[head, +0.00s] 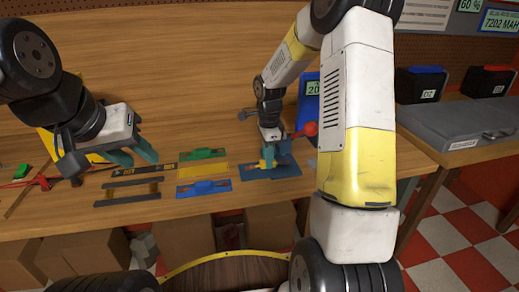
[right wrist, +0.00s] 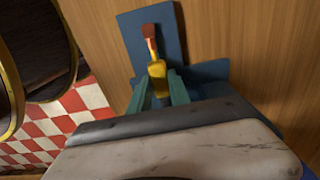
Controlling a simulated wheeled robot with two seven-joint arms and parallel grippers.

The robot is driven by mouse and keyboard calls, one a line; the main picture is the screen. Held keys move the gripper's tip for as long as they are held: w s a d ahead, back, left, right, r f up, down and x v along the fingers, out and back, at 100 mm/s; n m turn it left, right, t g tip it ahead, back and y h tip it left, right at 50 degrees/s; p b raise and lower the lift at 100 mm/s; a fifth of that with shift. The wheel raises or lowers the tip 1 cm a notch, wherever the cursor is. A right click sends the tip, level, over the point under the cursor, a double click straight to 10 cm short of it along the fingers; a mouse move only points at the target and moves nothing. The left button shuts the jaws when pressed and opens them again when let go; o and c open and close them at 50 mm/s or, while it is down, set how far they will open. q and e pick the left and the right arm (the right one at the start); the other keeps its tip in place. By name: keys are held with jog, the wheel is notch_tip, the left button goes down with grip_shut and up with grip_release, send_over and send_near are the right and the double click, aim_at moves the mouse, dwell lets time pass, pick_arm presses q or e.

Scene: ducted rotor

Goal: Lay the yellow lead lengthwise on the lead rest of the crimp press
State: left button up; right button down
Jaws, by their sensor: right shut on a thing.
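The yellow lead (right wrist: 157,70), with a red-brown end, is between the teal fingers of my right gripper (right wrist: 159,90) in the right wrist view. In the head view a small yellow part of the lead (head: 264,163) shows beside my right gripper (head: 274,156), low over the blue crimp press (head: 285,175). In the right wrist view the lead lies over the blue plate of the press (right wrist: 138,28); I cannot tell whether it touches it. The lead rest is not clearly distinguishable. My left gripper (head: 135,155) is open and empty, above the table at left.
Green, yellow and blue flat pieces (head: 204,187) lie left of the press. A red-knobbed lever (head: 311,128) stands by the press. A grey case (head: 460,120) is at right.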

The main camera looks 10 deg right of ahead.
jog(key=shift+f, duration=0.1)
jog(key=c, duration=1.2)
grip_release()
jog(key=s+r+n+t, duration=0.1)
jog(key=s+r+n, duration=0.15)
jog(key=r, duration=0.65)
jog(key=s+r+n+t, duration=0.15)
jog(key=s+r, duration=0.25)
jog(key=r, duration=0.6)
jog(key=s+a+r+n+t+y, duration=0.1)
jog(key=s+n+t, duration=0.1)
jog(key=s+n, duration=0.5)
jog(key=s+a+r+n+t+y, duration=0.1)
jog(key=s+r+n, duration=0.1)
jog(key=s+n, duration=0.5)
jog(key=s, duration=0.3)
jog(key=shift+s+t, duration=0.35)
jog(key=shift+s, duration=0.05)
jog(key=shift+a, duration=0.1)
